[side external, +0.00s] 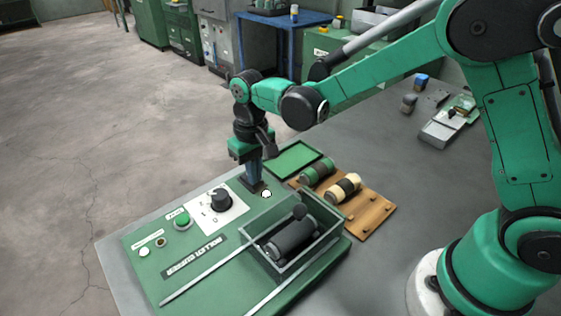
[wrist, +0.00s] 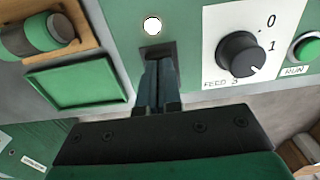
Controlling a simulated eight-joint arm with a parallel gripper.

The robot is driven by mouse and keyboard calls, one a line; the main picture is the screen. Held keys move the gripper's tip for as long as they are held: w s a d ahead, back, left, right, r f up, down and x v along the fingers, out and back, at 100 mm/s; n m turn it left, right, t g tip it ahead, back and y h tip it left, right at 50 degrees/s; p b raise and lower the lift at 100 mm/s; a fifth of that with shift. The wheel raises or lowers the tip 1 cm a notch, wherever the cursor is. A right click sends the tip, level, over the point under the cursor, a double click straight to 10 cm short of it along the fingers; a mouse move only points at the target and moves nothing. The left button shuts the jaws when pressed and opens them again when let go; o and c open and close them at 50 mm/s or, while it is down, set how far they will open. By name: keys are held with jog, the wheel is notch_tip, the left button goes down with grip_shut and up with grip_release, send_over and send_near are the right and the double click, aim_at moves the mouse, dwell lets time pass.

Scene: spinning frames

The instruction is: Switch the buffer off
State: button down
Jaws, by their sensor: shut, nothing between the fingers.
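The buffer is a green machine with a sloping panel (side external: 150,277) in the side external view. My gripper (side external: 256,183) points down at the panel's far edge, fingers together and empty. In the wrist view its fingertips (wrist: 158,62) are at a small dark square fitting (wrist: 155,49), partly hidden by them; I cannot tell whether they touch it. A bright white round lamp (side external: 266,194) is beside the fitting, and it also shows in the wrist view (wrist: 152,25). A black knob (wrist: 240,54) sits on a white plate marked 0 and 1, its white mark pointing lower right.
A green button (side external: 183,220) marked RUN lies beyond the knob plate. An open bay (side external: 278,268) holds a dark roller (side external: 291,239). A wooden rack (side external: 371,215) with two rollers and an empty green tray (side external: 293,159) lie close to my gripper.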

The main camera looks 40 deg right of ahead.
jog(key=shift+f, duration=0.1)
jog(key=shift+r, duration=3.5)
jog(key=s+d+r+t, duration=0.2)
jog(key=s+d+t, duration=0.5)
jog(key=s, duration=0.4)
jog(key=shift+d+r, duration=0.4)
